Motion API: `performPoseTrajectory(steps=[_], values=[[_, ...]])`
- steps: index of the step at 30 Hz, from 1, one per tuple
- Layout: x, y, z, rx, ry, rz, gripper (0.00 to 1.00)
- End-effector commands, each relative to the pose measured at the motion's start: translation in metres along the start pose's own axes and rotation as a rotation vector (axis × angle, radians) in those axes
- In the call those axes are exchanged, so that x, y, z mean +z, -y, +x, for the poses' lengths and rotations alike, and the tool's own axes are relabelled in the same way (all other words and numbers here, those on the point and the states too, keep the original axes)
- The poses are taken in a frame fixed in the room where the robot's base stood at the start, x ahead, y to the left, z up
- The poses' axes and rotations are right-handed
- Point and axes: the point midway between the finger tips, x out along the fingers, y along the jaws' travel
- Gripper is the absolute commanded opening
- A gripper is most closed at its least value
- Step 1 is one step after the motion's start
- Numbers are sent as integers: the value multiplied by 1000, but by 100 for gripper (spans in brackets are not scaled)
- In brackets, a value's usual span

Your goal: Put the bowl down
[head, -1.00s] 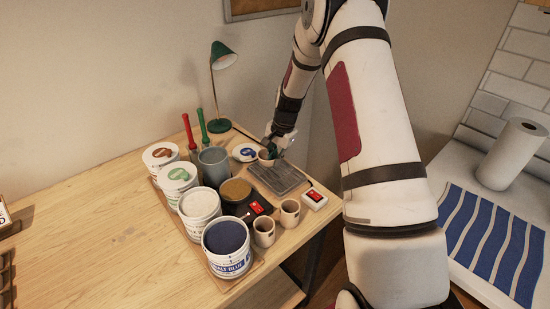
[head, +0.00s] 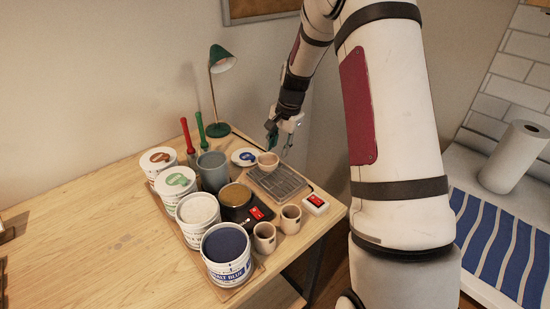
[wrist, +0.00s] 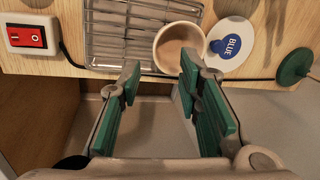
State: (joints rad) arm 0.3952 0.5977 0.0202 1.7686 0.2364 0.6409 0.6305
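The bowl (head: 268,164) is small, light clay-coloured and upright. It rests at the far end of the wire rack (head: 290,184), close to the white lid with a blue label. In the wrist view the bowl (wrist: 178,47) sits at the rack's right edge, beside the lid. My gripper (head: 281,132) is beyond the bowl, at the back corner of the table. In the wrist view my gripper (wrist: 158,75) has its green-padded fingers spread apart, with nothing between them. The fingertips are close to the bowl's near rim; I cannot tell whether they touch.
The white lid (wrist: 232,45) lies right beside the bowl. A red switch box (head: 315,204) and clay cups (head: 291,218) stand near the rack. Several glaze tubs, including the blue one (head: 228,253), stand left. A green lamp (head: 219,90) is behind. The table's left side is clear.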

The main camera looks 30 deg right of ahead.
Motion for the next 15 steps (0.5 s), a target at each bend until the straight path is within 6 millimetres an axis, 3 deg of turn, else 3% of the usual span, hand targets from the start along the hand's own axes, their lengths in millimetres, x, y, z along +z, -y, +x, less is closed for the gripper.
performPoseTrajectory(steps=[3, 11, 15], values=[[-1, 1, -21, -1, -2, 0, 32], [2, 0, -46, 0, -1, -6, 32], [19, 3, -73, -11, -16, -73, 32]])
